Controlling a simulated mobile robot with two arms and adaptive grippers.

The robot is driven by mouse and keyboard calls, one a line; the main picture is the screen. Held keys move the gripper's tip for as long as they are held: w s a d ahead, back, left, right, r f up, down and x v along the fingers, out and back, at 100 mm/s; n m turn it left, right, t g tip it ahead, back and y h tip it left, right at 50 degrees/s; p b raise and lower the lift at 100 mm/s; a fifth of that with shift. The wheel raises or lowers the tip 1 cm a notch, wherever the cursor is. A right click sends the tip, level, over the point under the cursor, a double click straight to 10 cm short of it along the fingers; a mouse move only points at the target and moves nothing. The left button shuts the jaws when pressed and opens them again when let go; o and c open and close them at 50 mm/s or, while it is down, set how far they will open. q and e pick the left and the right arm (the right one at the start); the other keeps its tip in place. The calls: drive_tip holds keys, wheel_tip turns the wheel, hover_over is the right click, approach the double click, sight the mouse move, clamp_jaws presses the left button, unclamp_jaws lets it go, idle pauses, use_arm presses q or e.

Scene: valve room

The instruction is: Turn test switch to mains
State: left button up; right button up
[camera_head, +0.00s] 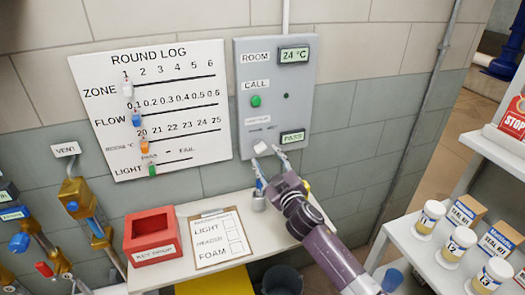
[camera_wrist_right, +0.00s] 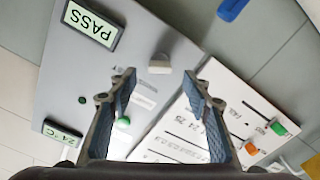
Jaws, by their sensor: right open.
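The grey wall panel (camera_head: 295,75) carries a white switch knob (camera_head: 262,148) at its lower left, below small labels too small to read. A green PASS display (camera_head: 292,137) sits to the knob's right. My right gripper (camera_head: 267,160) is open just in front of the knob. In the right wrist view the knob (camera_wrist_right: 160,65) shows just beyond the gap between the open fingertips (camera_wrist_right: 159,80), and the fingers look apart from it. The PASS display (camera_wrist_right: 90,25) is also there. My left gripper is not in view.
The panel has a green CALL button (camera_head: 255,101) and a 24 °C display (camera_head: 294,55). The round log board (camera_head: 190,75) hangs left. Below is a shelf with a red key drop box (camera_head: 152,235), a clipboard (camera_head: 218,240) and a padlock (camera_head: 258,202). Jars and boxes stand on right shelves.

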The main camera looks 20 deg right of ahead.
sight(262, 151)
drive_tip(key=shift+w+a, duration=0.1)
drive_tip(key=shift+w, duration=2.35)
drive_tip(key=c, duration=1.2)
drive_tip(key=shift+o, duration=0.2)
drive_tip(key=shift+f, duration=0.1)
drive_tip(key=shift+n, duration=0.4)
drive_tip(key=n, duration=1.1)
